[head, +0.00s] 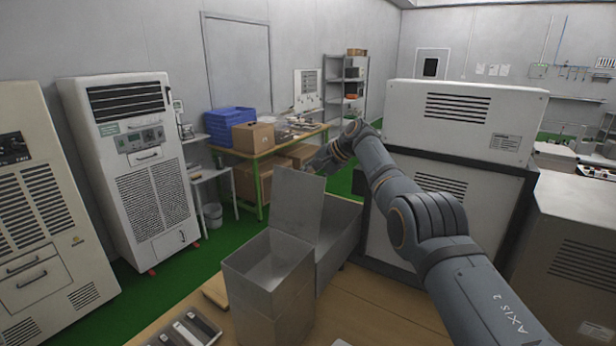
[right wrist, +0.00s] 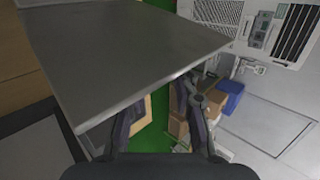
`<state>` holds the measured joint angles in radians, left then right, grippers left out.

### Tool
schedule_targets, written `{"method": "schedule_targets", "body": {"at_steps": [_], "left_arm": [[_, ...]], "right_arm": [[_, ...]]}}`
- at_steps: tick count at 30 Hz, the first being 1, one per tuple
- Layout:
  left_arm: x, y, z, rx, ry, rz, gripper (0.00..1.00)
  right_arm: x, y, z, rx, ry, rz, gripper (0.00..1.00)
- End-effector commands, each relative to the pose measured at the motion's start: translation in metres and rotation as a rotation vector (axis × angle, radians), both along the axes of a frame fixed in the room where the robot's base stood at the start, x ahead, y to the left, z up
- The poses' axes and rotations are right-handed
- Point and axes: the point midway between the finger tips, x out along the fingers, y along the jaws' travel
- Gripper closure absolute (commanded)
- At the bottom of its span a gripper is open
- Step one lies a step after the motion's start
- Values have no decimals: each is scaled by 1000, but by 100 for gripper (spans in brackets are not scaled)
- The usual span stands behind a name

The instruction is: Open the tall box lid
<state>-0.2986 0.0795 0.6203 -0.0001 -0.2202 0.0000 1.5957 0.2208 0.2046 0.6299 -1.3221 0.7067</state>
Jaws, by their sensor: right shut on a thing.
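The tall grey box (head: 268,290) stands on the wooden table, and its inside shows from above. Its lid (head: 297,208) stands up steeply from the box's far side, well clear of the opening. My right gripper (head: 318,165) is behind the lid's upper right corner, partly hidden by it. My left gripper is not in view.
A lower grey box (head: 340,238) stands right behind the tall box. A large white machine (head: 462,125) stands at the right, close to my right arm. The wooden table (head: 375,305) has bare room right of the box.

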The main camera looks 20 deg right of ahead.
Motion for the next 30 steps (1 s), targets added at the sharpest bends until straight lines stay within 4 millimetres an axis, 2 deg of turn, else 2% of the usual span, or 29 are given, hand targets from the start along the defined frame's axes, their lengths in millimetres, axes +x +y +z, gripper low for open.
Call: {"method": "schedule_targets", "body": {"at_steps": [1,12,13,18,30], "left_arm": [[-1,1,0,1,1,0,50],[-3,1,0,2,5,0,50],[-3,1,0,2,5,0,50],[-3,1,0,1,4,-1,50],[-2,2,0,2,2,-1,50]], "right_arm": [[-2,1,-5,3,12,3,100],[-3,3,-7,7,19,5,100],[-3,3,-7,7,19,5,70],[-2,2,-6,6,16,4,48],[-2,-1,0,6,7,1,48]]}}
